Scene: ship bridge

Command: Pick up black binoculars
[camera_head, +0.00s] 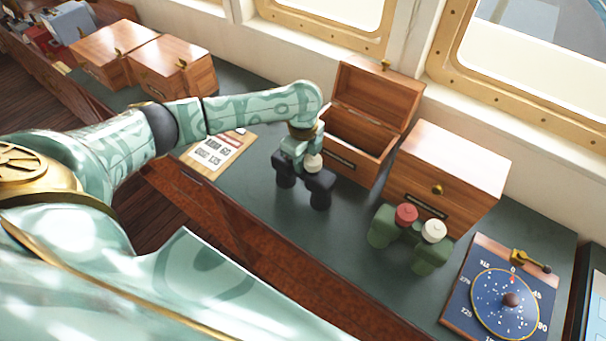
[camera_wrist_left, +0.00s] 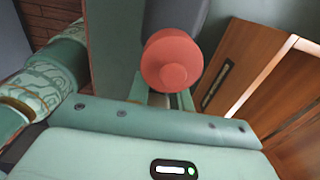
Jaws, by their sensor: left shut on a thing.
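The black binoculars (camera_head: 318,187) are on the green counter in the head view, in front of the open wooden box. A pale cap shows on top of them. My left gripper (camera_head: 302,152) reaches down from above and is shut on the binoculars; its fingertips are partly hidden by the arm and the binoculars. In the left wrist view a red knob (camera_wrist_left: 172,62) and a dark grey barrel (camera_wrist_left: 178,18) of the binoculars sit right at the gripper. I cannot tell whether the binoculars touch the counter. My right gripper is not in view.
The open wooden box (camera_head: 350,155) stands just behind the binoculars. A closed wooden box (camera_head: 455,165), green binoculars (camera_head: 425,252) and a blue compass board (camera_head: 483,300) are to the right. A paper card (camera_head: 215,152) lies to the left. Counter (camera_head: 290,228) in front is clear.

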